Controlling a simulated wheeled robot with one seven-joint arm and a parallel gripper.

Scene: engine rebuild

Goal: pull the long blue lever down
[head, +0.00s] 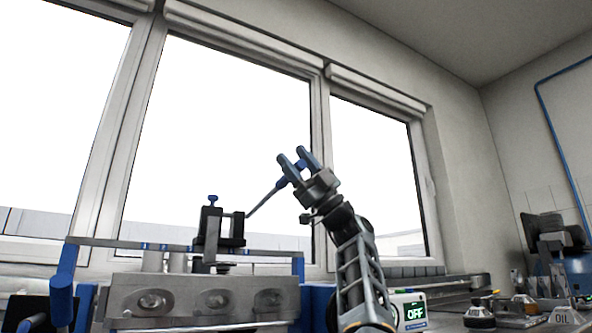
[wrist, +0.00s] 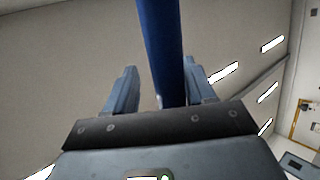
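The long blue lever (head: 283,182) slants up to the right from a black clamp-like fixture (head: 210,228) on the engine block. Its lower rod is grey-blue and its upper end is a blue grip. My gripper (head: 296,160) is at the lever's upper end, with its fingers pointing up. In the wrist view the blue lever (wrist: 162,50) passes between the two fingers of my gripper (wrist: 161,90). A clear gap shows on the left side of the lever; it is closer to the right finger, and contact there is unclear. The gripper is open around it.
The grey engine block (head: 200,299) with round ports sits below the lever. A blue handle (head: 63,285) stands at its left. A small box with a display reading OFF (head: 415,312) is beside my arm. Several small parts lie at the right. Air around the lever is free.

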